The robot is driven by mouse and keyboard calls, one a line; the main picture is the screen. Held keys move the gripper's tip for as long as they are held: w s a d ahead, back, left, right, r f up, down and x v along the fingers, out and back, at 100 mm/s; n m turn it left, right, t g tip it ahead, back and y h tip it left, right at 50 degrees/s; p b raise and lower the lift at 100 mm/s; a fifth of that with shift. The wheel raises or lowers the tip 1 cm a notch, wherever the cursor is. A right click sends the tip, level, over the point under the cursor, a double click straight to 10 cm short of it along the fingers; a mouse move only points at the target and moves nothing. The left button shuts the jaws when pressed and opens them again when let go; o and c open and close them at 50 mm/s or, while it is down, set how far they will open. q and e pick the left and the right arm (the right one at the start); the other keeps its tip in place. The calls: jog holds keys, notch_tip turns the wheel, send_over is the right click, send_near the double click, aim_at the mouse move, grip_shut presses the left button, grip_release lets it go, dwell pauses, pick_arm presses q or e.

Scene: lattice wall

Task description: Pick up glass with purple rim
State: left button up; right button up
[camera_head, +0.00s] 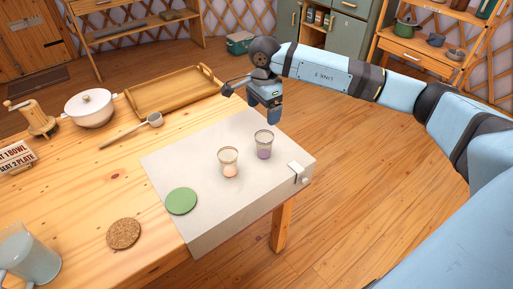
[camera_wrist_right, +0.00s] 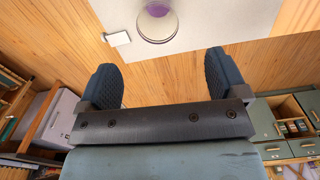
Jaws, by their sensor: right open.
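A small clear glass with purple in its lower part (camera_head: 264,148) stands upright on the pale runner near the table's right end. In the right wrist view the purple glass (camera_wrist_right: 158,22) shows at the top, ahead of the fingers, with a pale rim. A second glass with peach colour in its lower part (camera_head: 229,168) stands just left of it. My right gripper (camera_head: 270,116) is above and beyond the purple glass, apart from it. In the right wrist view its two fingers (camera_wrist_right: 163,78) are spread wide with nothing between them. My left gripper is not in view.
The pale runner (camera_head: 215,210) also holds a green coaster (camera_head: 181,201) and, at its right edge, a white clip (camera_head: 297,172). A cork coaster (camera_head: 123,233), ladle (camera_head: 130,131), white pot (camera_head: 89,107) and wooden tray (camera_head: 175,91) lie further left. Floor lies beyond the table's right edge.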

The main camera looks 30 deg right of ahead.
aim_at(264, 136)
jog(key=f, duration=0.9)
jog(key=f+b, duration=0.1)
jog(key=f, duration=0.3)
jog(key=shift+s+d+f, duration=0.15)
jog(key=shift+d+f, duration=0.05)
jog(key=shift+d, duration=0.05)
jog(key=c, duration=1.1)
